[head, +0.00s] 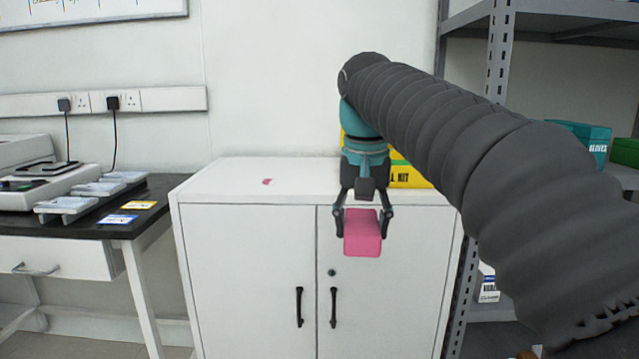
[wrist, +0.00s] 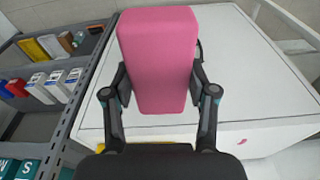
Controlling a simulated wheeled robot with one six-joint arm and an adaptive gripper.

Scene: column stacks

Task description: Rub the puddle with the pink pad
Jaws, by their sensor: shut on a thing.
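The pink pad (head: 362,236) is a block held between the fingers of my gripper (head: 362,212). In the head view it hangs in front of the white cabinet's doors, at about the height of the top's front edge. The wrist view also shows the pad (wrist: 158,60) between both fingers of my gripper (wrist: 158,90). The puddle (head: 267,182) is a small pink-red spot on the left part of the cabinet top, to the left of my gripper and apart from the pad. It also shows in the wrist view (wrist: 242,141) at the lower right.
The white cabinet (head: 250,250) has a mostly clear top (head: 225,182). A yellow box (head: 408,176) stands on it behind my gripper. A dark-topped desk (head: 75,226) with devices is at the left. Grey metal shelving (head: 498,50) with boxes is at the right.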

